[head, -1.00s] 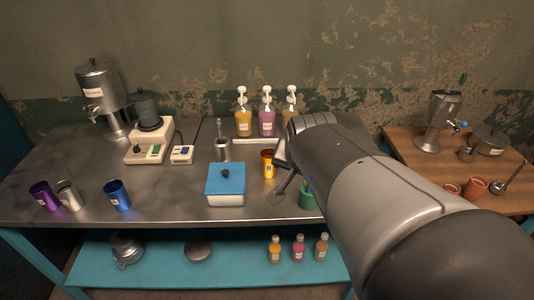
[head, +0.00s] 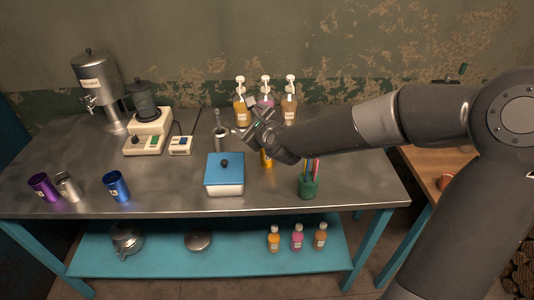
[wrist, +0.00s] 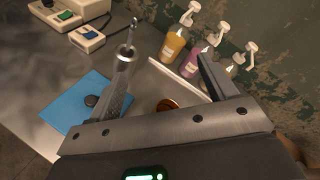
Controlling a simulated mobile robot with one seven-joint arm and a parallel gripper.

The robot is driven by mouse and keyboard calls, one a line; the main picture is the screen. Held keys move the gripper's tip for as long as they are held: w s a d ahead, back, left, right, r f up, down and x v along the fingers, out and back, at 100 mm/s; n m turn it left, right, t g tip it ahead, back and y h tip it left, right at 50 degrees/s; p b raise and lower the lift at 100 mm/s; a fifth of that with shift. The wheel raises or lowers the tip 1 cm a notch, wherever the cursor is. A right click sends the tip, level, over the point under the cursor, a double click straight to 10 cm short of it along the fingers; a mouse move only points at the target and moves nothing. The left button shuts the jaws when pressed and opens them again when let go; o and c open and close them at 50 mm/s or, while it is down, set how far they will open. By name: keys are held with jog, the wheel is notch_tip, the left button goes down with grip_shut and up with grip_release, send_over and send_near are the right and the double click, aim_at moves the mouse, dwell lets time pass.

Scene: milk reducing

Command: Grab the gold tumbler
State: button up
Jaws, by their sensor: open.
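The gold tumbler (head: 266,160) stands on the metal table right of the blue-lidded box (head: 224,174); my gripper and wrist hide its upper part in the head view. In the wrist view the round rim of the tumbler (wrist: 168,104) shows just beyond the edge of my gripper body, which covers part of it. My gripper (head: 247,117) is open and empty, above and behind the tumbler. In the wrist view its two fingers spread to either side, the gap (wrist: 166,62) showing bare table and a white strip.
Pump bottles (head: 241,107) stand at the back, and a metal cup with a utensil (head: 220,139) is left of my gripper. A green pen holder (head: 308,187) is at the front right. Purple, silver and blue tumblers (head: 117,187) stand at the left. The front middle-left is clear.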

aim_at(266, 162)
jog(key=w+d+r+m+t+h, duration=0.2)
jog(key=d+r+m+t, duration=0.3)
jog(key=r+m, duration=0.4)
jog(key=shift+g, duration=0.6)
jog(key=f, duration=2.5)
jog(key=shift+d+f, duration=0.2)
jog(key=shift+d, duration=0.2)
jog(key=x, duration=0.5)
jog(key=shift+f, duration=0.3)
jog(key=c, duration=1.1)
